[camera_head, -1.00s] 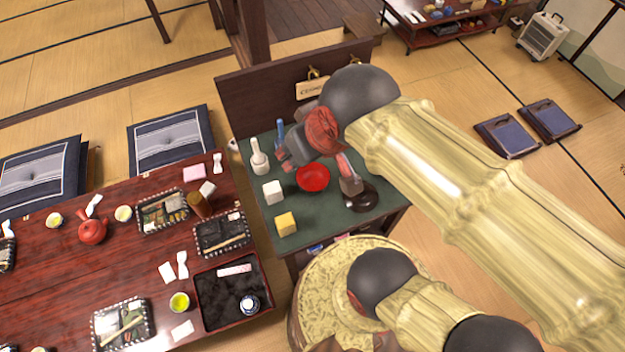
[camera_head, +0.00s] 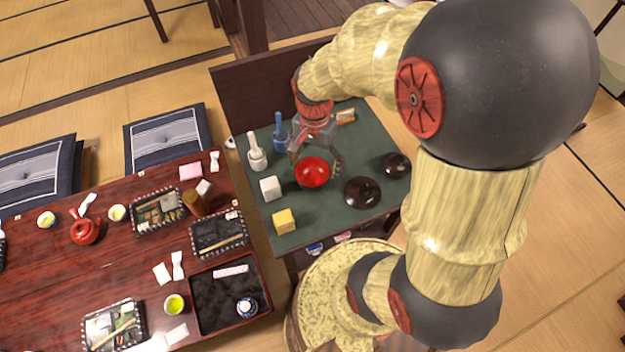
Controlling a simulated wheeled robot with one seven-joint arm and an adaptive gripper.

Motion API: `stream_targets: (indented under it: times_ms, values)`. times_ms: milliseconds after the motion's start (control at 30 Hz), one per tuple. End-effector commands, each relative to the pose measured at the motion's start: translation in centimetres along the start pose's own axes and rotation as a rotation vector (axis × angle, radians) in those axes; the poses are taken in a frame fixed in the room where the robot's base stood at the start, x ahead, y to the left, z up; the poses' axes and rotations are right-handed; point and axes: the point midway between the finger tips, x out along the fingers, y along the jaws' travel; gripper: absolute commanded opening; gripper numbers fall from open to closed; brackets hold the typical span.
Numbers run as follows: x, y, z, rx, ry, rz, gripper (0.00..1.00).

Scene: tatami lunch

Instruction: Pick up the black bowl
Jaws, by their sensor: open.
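Two dark round pieces of tableware stand on the green top of the side table. The larger black one (camera_head: 362,193) is at the front right, and a smaller black one (camera_head: 397,164) is behind it to the right. I cannot tell for sure which is the black bowl; both are in plain view. My gripper (camera_head: 316,166) points down over the red bowl (camera_head: 312,173), its fingers open and spread to either side of it. Whether they touch the red bowl is unclear. My gripper is left of both black pieces and holds nothing visible.
On the green top (camera_head: 330,218) are a white cube (camera_head: 270,188), a yellow cube (camera_head: 284,221), a white bottle-like piece (camera_head: 257,154), a blue one (camera_head: 280,133) and an orange-brown block (camera_head: 346,117). A dark panel (camera_head: 262,85) rises behind. The set low table (camera_head: 120,265) is at left.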

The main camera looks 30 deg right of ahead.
Motion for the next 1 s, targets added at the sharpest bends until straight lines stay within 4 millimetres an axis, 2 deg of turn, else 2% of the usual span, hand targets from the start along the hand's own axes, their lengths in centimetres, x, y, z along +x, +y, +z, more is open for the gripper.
stream_targets:
  times_ms: [33,100,267,367,600,800,1000]
  values:
    - [1.5,-0.1,-0.6,0.101,-0.011,0.013,0.87]
    - [2.9,-0.5,-1.3,0.255,-0.018,0.023,0.91]
    - [5.2,-1.4,-2.8,0.599,-0.018,0.032,1.0]
    - [5.9,-2.2,-3.5,0.808,-0.011,0.024,1.0]
    - [5.3,-4.2,-5.4,1.268,0.004,-0.04,1.0]
    - [5.3,-4.3,-5.5,1.482,0.0,-0.053,1.0]
    - [6.4,-4.3,-5.5,1.526,-0.001,-0.05,1.0]
